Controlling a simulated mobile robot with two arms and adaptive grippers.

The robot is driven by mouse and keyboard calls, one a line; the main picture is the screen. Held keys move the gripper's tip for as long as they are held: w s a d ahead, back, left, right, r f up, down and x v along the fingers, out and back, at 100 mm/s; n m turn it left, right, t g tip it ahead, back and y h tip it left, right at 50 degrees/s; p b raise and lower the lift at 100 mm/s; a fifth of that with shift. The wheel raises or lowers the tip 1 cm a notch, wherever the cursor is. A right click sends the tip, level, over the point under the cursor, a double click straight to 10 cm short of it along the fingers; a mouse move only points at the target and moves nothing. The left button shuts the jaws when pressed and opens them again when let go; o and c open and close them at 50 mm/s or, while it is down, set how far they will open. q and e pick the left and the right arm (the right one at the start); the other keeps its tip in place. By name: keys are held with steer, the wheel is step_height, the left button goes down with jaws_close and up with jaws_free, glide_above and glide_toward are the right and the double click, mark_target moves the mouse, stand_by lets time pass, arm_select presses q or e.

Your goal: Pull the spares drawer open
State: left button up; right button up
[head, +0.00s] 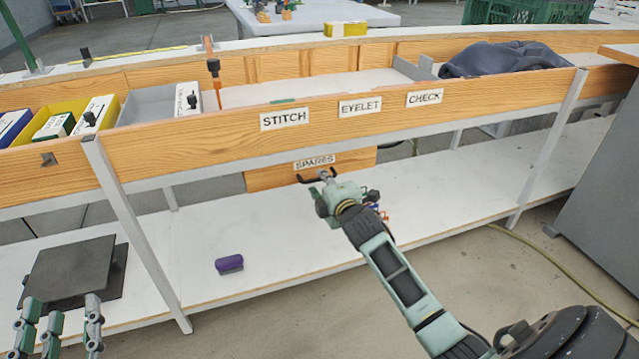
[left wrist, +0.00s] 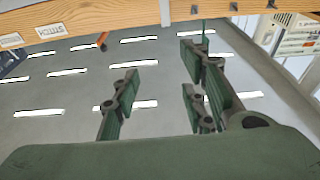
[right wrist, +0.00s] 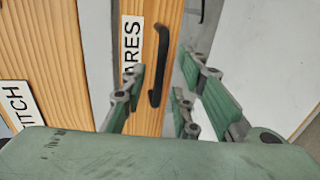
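The spares drawer (head: 262,180) is a wooden front under the bench with a SPARES label and a dark bar handle. In the right wrist view, its handle (right wrist: 156,68) stands beside the partly hidden label (right wrist: 131,42). My right gripper (head: 326,180) is at the drawer front. Its fingers (right wrist: 165,88) are open and spread, with the handle showing in the gap between them; contact cannot be told. My left gripper (head: 58,315) is open and empty at the lower left; its fingers also show apart in the left wrist view (left wrist: 165,90).
The bench front (head: 225,128) with STITCH, EYELET and CHECK labels runs above the drawer. A white lower shelf (head: 300,240) holds a purple block (head: 229,263) and a dark flat plate (head: 68,270). Metal legs (head: 135,232) stand at either side. Yellow and grey bins line the bench top.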

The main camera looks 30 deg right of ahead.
arm_select(q)
steer(key=shift+s+d+r+t+h+b, duration=0.2)
steer(key=shift+r+t, duration=0.25)
steer(key=shift+r, duration=0.35)
steer(key=shift+s+a+r+t+h+b, duration=0.15)
steer(key=shift+s+r+t, duration=0.25)
steer(key=shift+r, duration=0.35)
steer(key=shift+s+d+r+t+h, duration=0.1)
steer(key=shift+s+r+t+h, duration=0.1)
steer(key=shift+r+t, duration=0.45)
arm_select(e)
steer(key=shift+x, duration=1.3)
arm_select(q)
steer(key=shift+r, duration=0.15)
arm_select(e)
jaws_close()
